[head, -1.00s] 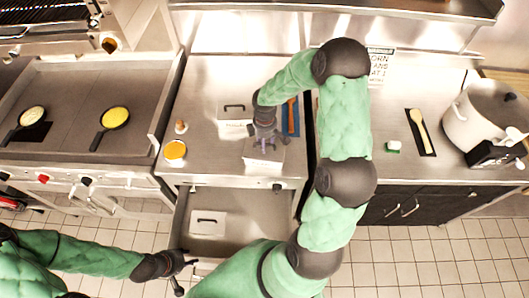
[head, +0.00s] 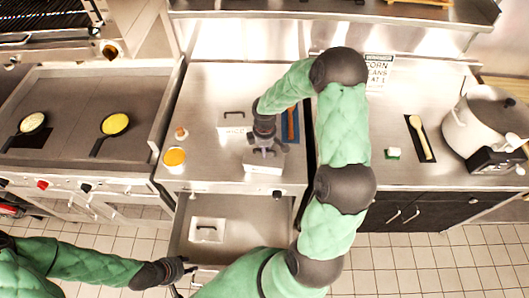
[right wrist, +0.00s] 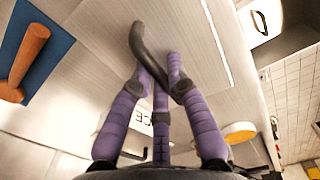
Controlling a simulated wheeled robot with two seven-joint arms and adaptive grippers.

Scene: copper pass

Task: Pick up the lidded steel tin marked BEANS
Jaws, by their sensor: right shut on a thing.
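A pale lidded steel tin (head: 263,168) is at the front of the steel counter, below my right gripper (head: 264,150). In the right wrist view my right gripper (right wrist: 158,85) is shut on the dark arched handle (right wrist: 135,38) of its lid. Its marking cannot be read, and I cannot tell whether it touches the counter. A second lidded tin (head: 232,121) stands behind it; letters like "ICE" show on its label (right wrist: 140,122). A third lidded tin (head: 208,230) is in the open drawer. My left gripper (head: 183,270) is by the drawer's front left; its finger opening is unclear.
A blue mat (head: 291,126) with a wooden tool lies right of the tins. An orange-topped cup (head: 174,157) and a small jar (head: 181,134) stand left. The open drawer (head: 255,226) juts out below the counter. A wall sign (head: 378,72) mentions corn.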

